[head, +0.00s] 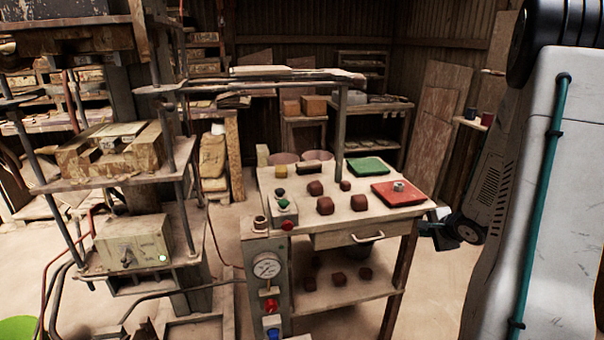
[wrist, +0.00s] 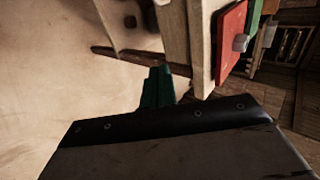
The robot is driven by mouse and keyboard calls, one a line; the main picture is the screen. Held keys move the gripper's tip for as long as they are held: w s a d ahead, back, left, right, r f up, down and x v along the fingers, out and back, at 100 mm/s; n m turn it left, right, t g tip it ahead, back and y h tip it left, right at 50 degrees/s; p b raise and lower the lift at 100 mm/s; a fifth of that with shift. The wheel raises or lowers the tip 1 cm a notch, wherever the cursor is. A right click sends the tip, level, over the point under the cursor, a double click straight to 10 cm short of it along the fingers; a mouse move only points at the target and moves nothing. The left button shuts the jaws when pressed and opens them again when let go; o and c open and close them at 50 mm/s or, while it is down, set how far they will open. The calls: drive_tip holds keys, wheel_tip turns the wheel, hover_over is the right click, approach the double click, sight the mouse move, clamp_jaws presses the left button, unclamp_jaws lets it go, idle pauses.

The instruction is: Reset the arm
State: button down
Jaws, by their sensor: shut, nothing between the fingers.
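My gripper (wrist: 158,88) shows in the wrist view as a pair of dark teal fingers, shut with nothing between them. It is out in the open beside the work table (wrist: 202,60), apart from the things on it.
The work table (head: 345,215) holds a red tray (head: 385,193) with a small metal piece, a green tray (head: 367,164) and several brown blocks. A press (head: 120,190) stands left, with a gauge box (head: 267,280) beside the table. Floor is clear at right.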

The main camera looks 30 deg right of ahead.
drive_tip(key=s+d+f+n+g+h, duration=0.1)
drive_tip(key=s+d+f+n+g, duration=0.1)
drive_tip(key=s+f+n+g, duration=0.3)
drive_tip(key=s+a+r+n+g+h, duration=0.1)
drive_tip(key=s+a+r+g, duration=0.1)
drive_tip(key=s+r, duration=0.35)
drive_tip(key=s+a+r+n+y, duration=0.1)
drive_tip(key=s+a+r+n, duration=0.2)
drive_tip(key=a, duration=0.9)
drive_tip(key=s+a+r+n+y, duration=0.1)
drive_tip(key=s+a+r+n, duration=0.3)
drive_tip(key=a+r, duration=0.7)
drive_tip(key=s+a+r+n+y, duration=0.2)
drive_tip(key=a+r+n, duration=0.5)
drive_tip(key=a, duration=0.8)
drive_tip(key=shift+s+a+r+n+g, duration=0.15)
drive_tip(key=shift+s+r+n+g, duration=0.2)
drive_tip(key=shift+s, duration=0.3)
